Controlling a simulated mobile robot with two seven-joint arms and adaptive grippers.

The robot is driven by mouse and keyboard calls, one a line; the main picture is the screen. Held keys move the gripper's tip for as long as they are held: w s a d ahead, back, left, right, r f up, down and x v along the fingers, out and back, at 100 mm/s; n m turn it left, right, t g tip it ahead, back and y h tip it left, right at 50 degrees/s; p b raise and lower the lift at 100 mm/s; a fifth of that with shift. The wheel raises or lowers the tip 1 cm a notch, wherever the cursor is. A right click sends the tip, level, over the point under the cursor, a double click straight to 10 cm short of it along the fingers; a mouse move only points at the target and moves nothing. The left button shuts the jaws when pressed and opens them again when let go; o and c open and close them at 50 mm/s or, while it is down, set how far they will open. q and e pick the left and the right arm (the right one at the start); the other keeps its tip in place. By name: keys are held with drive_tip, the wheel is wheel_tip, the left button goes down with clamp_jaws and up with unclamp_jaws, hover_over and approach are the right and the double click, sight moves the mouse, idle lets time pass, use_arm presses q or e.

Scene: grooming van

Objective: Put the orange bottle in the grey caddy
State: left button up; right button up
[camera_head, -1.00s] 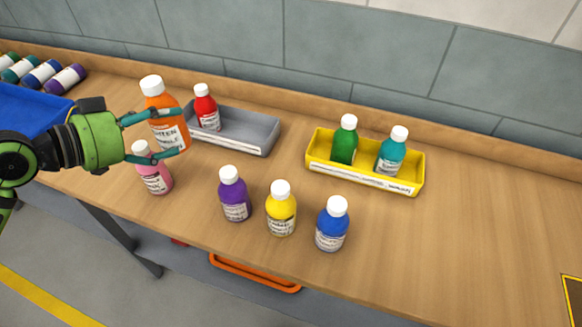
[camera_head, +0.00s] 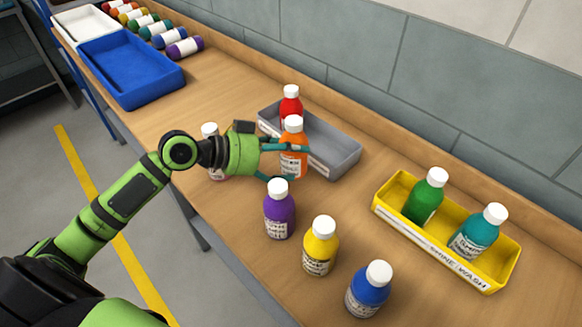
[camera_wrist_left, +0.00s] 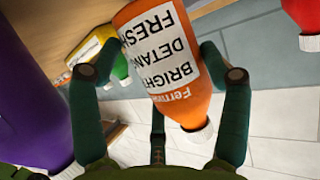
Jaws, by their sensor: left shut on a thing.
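The orange bottle (camera_head: 292,158) with a white cap is upright in my left gripper (camera_head: 297,165), whose fingers are shut around its sides. In the left wrist view, the orange bottle (camera_wrist_left: 172,60) shows between both fingers with its label facing the camera. The grey caddy (camera_head: 344,158) lies behind and to the right of it, and the bottle overlaps the caddy's front wall in the head view. I cannot tell whether the bottle's base is over the caddy. A red bottle (camera_head: 291,102) stands in the caddy's left end; its right end is empty. My right gripper is not in view.
A pink bottle (camera_head: 210,130) is partly hidden behind my left arm. Purple (camera_head: 279,212), yellow (camera_head: 319,248) and blue (camera_head: 369,290) bottles stand along the front. A yellow caddy (camera_head: 390,224) holds green and teal bottles. A blue tray (camera_head: 125,80) lies at the far left.

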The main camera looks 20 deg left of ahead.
sight(283, 169)
use_arm(q)
wheel_tip(283, 169, down, 3)
drive_tip(key=shift+f, duration=0.6)
drive_tip(key=o, duration=1.3)
drive_tip(key=shift+o, duration=0.3)
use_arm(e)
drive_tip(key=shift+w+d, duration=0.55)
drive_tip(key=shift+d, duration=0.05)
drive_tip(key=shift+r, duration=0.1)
